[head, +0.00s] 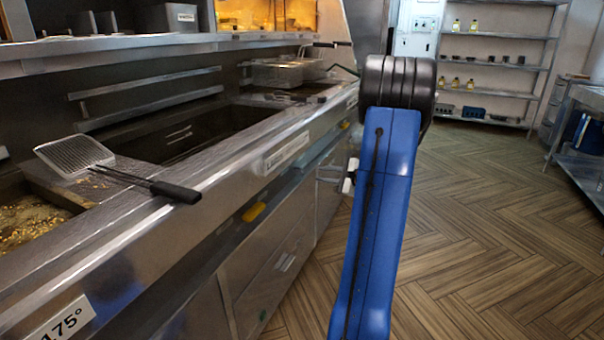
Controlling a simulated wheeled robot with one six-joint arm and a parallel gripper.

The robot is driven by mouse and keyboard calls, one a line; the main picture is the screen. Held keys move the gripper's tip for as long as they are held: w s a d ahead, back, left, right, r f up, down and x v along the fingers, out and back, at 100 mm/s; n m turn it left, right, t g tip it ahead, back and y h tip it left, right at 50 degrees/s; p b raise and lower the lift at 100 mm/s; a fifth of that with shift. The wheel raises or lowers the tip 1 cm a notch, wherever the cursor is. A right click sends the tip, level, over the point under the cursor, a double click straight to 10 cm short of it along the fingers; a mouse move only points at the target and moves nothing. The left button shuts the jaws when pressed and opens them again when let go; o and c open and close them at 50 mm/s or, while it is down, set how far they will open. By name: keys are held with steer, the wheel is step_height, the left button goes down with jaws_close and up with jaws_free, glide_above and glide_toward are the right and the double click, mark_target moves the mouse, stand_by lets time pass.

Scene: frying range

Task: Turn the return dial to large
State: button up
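I cannot make out the return dial for certain. A yellow knob or handle (254,211) sits on the front of the steel frying range (230,185), below a white label (287,151) whose text is too blurred to read surely. A small white and black piece (350,177) shows beside the left edge of my blue arm link; I cannot tell what it belongs to. My arm rises at right of centre to a black joint. My gripper is not visible. The arm hides part of the range's far end.
A wire basket or skimmer with a black handle (177,192) lies across the near fryer, its handle over the front edge. A "175°" label (62,320) is on the near front. Steel shelves (490,65) stand at the back. The wooden floor (490,230) at right is clear.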

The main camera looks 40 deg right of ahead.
mark_target(302, 172)
steer(key=x, duration=1.2)
steer(key=shift+w+f, duration=0.15)
steer(key=shift+c, duration=0.3)
jaws_close()
